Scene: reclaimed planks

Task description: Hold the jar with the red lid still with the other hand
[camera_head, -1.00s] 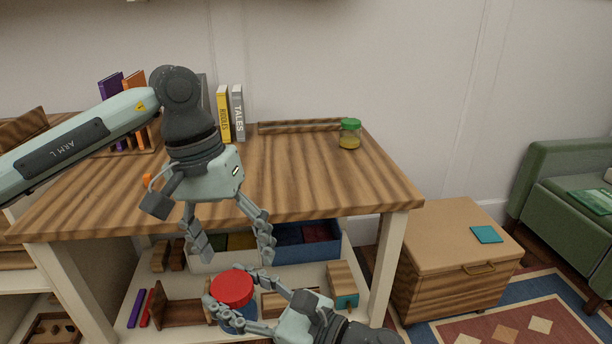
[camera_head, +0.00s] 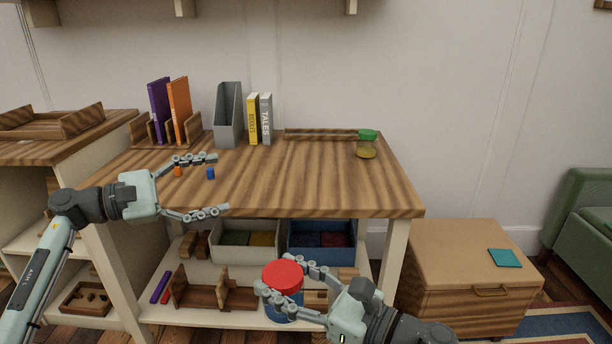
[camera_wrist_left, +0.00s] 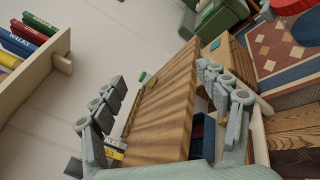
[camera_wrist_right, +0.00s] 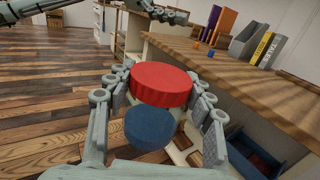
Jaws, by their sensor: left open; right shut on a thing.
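The jar with the red lid (camera_head: 283,275) has a blue body and stands upright in my right gripper (camera_head: 291,288), in front of the wooden desk's lower shelf. In the right wrist view its red lid (camera_wrist_right: 161,84) is between the fingers, with the blue body (camera_wrist_right: 148,128) below. My right gripper is shut on the jar. My left gripper (camera_head: 222,184) is open and empty above the left part of the desktop, well to the left of the jar. In the left wrist view its fingers (camera_wrist_left: 158,100) are spread apart with nothing between them.
The desktop (camera_head: 300,180) holds a small blue piece (camera_head: 210,173), an orange piece (camera_head: 178,171), books and a green-lidded jar (camera_head: 367,144). Below are a grey bin (camera_head: 233,254) and a blue bin (camera_head: 320,255). A wooden chest (camera_head: 450,258) stands at right.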

